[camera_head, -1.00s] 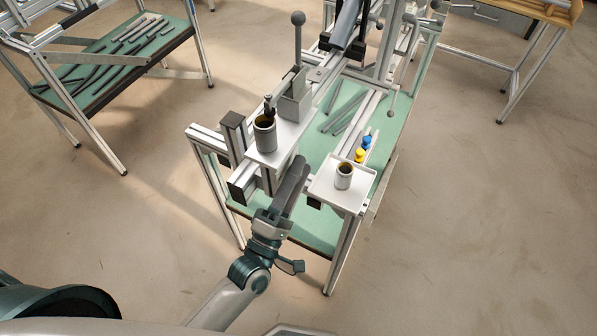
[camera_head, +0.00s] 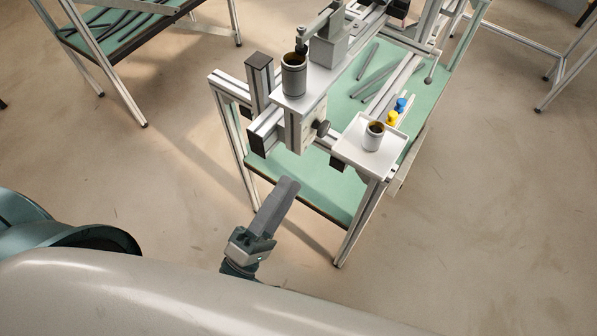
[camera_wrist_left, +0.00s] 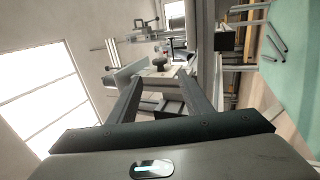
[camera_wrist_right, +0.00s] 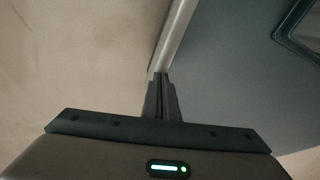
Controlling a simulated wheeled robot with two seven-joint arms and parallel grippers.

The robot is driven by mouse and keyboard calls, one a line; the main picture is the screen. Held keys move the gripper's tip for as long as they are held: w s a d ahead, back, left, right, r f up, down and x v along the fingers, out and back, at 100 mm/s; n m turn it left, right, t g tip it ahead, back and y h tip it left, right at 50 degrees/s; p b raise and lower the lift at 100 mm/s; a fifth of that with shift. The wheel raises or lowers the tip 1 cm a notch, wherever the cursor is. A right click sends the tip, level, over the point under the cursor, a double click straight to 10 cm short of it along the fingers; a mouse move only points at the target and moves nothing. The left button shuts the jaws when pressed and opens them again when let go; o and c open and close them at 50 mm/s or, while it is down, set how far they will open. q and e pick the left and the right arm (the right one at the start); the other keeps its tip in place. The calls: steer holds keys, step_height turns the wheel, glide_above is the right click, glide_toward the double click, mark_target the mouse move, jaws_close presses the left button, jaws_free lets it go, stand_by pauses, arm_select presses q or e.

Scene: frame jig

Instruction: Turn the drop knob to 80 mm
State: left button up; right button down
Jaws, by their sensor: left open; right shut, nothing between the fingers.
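A dark round knob (camera_head: 322,128) sticks out from the front of the jig's light block (camera_head: 299,130), below the plate with the dark cup. It also shows in the left wrist view as a dark knob (camera_wrist_left: 160,64), ahead of my fingertips and between their lines. No scale or reading can be made out. My left gripper (camera_head: 288,186) is open and empty, below and in front of the knob, apart from it. Its two fingers (camera_wrist_left: 158,82) are spread in the left wrist view. My right gripper (camera_wrist_right: 161,76) is shut and empty, seen only in the right wrist view.
A dark cup (camera_head: 293,78) stands on the jig plate. A small tray (camera_head: 352,155) right of the knob holds another cup (camera_head: 374,136). Yellow (camera_head: 392,118) and blue (camera_head: 402,104) pieces sit behind it. The green bench top (camera_head: 318,188) is clear near my left gripper.

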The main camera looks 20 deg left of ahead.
arm_select(q)
steer(key=shift+v, duration=1.15)
arm_select(e)
steer(key=shift+t, duration=0.5)
steer(key=w, duration=0.1)
steer(key=w+a, duration=0.1)
steer(key=w, duration=0.2)
steer(key=shift+a, duration=0.25)
